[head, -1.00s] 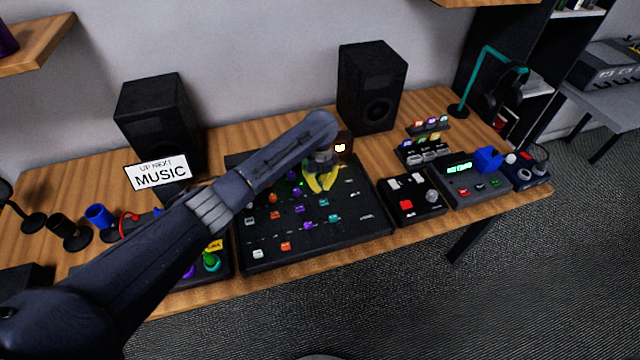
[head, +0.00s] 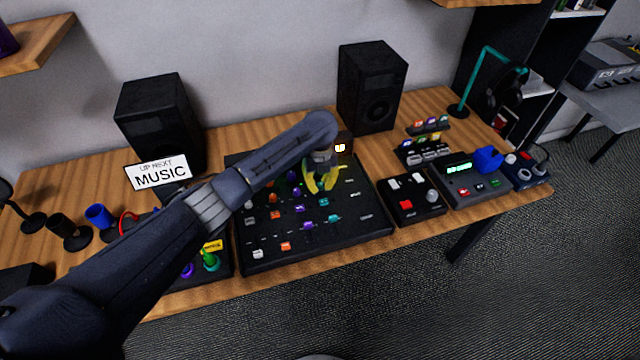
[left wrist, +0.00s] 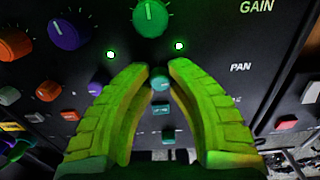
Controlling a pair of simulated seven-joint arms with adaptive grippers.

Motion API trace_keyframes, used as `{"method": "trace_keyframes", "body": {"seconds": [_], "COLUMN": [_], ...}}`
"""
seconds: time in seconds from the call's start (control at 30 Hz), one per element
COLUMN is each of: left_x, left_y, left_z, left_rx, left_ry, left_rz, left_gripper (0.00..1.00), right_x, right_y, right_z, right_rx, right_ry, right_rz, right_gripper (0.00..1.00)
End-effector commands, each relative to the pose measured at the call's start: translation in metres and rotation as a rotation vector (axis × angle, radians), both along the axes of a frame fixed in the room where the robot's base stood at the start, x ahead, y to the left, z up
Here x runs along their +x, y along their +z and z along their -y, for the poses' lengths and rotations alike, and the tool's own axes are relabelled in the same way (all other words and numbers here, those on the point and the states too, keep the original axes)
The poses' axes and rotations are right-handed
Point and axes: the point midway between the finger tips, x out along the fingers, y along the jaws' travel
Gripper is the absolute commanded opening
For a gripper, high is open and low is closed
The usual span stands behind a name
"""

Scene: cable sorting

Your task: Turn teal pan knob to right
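The teal pan knob (left wrist: 159,80) shows in the left wrist view, in the row marked PAN on a black mixer panel. In the head view my left gripper hides it. My left gripper (left wrist: 160,66) has yellow-green fingers, one on each side of the knob, with their tips apart. A narrow gap seems to show beside the knob; I cannot tell whether either finger touches it. In the head view the left gripper (head: 325,188) is over the upper right part of the mixer (head: 345,235). My right gripper is in neither view.
A larger green gain knob (left wrist: 151,17) is just above the fingertips. A purple pan knob (left wrist: 97,88) is close to the left finger. Teal buttons (left wrist: 163,110) are below. A black box with a red button (head: 410,200) stands right of the mixer.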

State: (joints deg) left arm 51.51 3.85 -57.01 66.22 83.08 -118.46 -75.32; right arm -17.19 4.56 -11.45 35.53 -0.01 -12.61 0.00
Motion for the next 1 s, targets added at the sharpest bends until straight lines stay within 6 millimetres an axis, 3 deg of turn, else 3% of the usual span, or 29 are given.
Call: {"method": "trace_keyframes", "body": {"seconds": [0.03,0.2,0.57,1.0], "left_x": [0.000,0.000,0.000,0.001], "left_y": [0.000,0.000,0.005,0.074], "left_z": [0.000,0.000,0.000,0.000], "left_rx": [0.000,0.000,-0.001,0.000], "left_ry": [0.000,0.001,0.000,-0.001], "left_rz": [0.000,-0.001,0.000,0.003], "left_gripper": [0.22,0.41,0.43,0.43], "right_x": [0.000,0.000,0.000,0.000], "right_y": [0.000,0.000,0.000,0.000], "right_z": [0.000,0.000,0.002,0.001], "right_rx": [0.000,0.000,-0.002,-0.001], "right_ry": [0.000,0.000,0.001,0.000], "right_rz": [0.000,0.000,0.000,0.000], "right_gripper": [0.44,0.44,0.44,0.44]}}
